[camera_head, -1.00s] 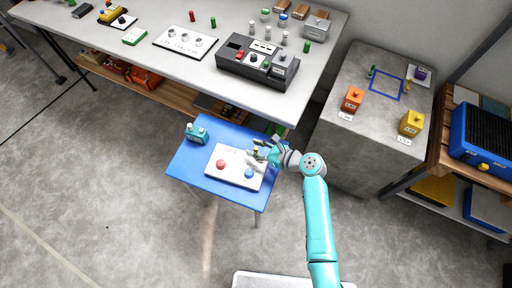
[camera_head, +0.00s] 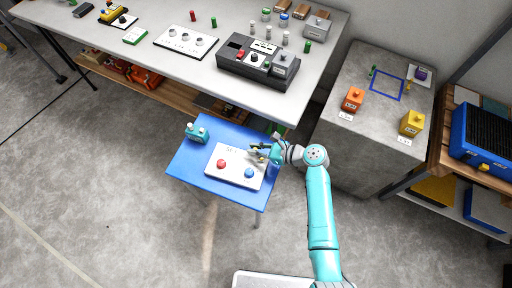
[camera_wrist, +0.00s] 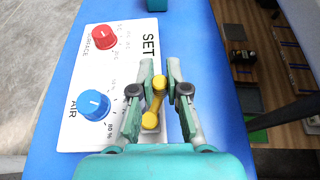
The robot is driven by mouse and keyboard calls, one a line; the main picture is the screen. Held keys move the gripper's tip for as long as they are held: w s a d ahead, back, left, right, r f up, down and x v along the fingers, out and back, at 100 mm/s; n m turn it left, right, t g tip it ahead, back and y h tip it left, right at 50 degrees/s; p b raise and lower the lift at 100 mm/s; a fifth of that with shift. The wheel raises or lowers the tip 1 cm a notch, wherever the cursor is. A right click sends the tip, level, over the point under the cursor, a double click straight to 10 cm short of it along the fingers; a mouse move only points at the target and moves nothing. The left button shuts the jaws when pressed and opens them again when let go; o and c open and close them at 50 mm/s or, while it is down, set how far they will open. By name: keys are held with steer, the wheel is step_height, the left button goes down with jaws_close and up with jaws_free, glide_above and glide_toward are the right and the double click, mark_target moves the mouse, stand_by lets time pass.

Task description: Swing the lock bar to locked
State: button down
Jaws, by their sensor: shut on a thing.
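The lock bar is a short yellow bar (camera_wrist: 152,108) on a white panel (camera_wrist: 78,72), seen in the wrist view. One rounded end lies low, near the panel's edge, and the bar runs up to a second knob-like end between my fingers. My gripper (camera_wrist: 159,73) is shut on that upper end, one finger on each side. In the head view my gripper (camera_head: 260,151) is at the panel's right side, and the bar is mostly hidden by the fingers. Part of the panel's print near the bar is covered.
The panel also bears a red knob (camera_wrist: 103,37) and a blue knob (camera_wrist: 90,105). It lies on a blue table (camera_head: 190,164) with a teal device (camera_head: 197,133) at its left. A long grey bench (camera_head: 150,60) stands behind, and a grey cabinet (camera_head: 345,140) at the right.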

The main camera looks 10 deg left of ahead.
steer(key=shift+s+a+n+g, duration=0.15)
steer(key=shift+a+n+g, duration=0.05)
steer(key=shift+n+g, duration=0.95)
steer(key=shift+s+a+n+g, duration=0.1)
steer(key=shift+s+n+g, duration=0.15)
steer(key=shift+n+g, duration=0.55)
steer(key=shift+s+n+g, duration=0.2)
steer(key=shift+n+g, duration=0.35)
steer(key=shift+g, duration=0.4)
steer(key=c, duration=1.2)
jaws_free()
steer(key=shift+o, duration=0.2)
steer(key=v, duration=1.2)
